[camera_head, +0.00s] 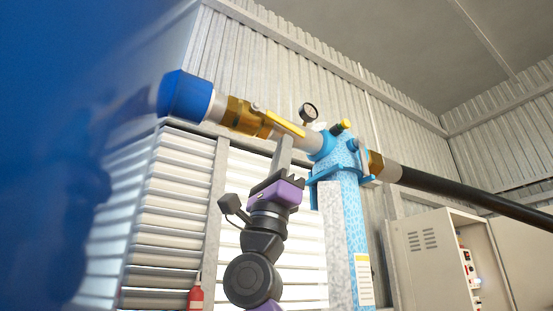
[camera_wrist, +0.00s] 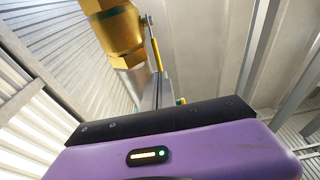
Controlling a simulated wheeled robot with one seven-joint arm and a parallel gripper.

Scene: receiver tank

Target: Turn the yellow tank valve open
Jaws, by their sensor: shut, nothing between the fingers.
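The yellow valve lever (camera_head: 286,124) sits on a brass valve (camera_head: 243,116) in the pipe left of the blue tank (camera_head: 345,225). In the head view it slants down to the right, roughly along the pipe. My gripper (camera_head: 286,141) is shut and empty, pointing up, with its fingertips just below the lever in the picture. In the wrist view the brass valve (camera_wrist: 122,32) is at upper left and the lever (camera_wrist: 156,54) shows as a thin yellow bar close to my finger ends (camera_wrist: 166,76). I cannot tell whether they touch.
A pressure gauge (camera_head: 308,112) stands above the pipe near the tank. A large blue surface (camera_head: 70,150) fills the left foreground. A black hose (camera_head: 470,197) runs right, above an open cabinet (camera_head: 430,255). A red extinguisher (camera_head: 196,296) is at lower left.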

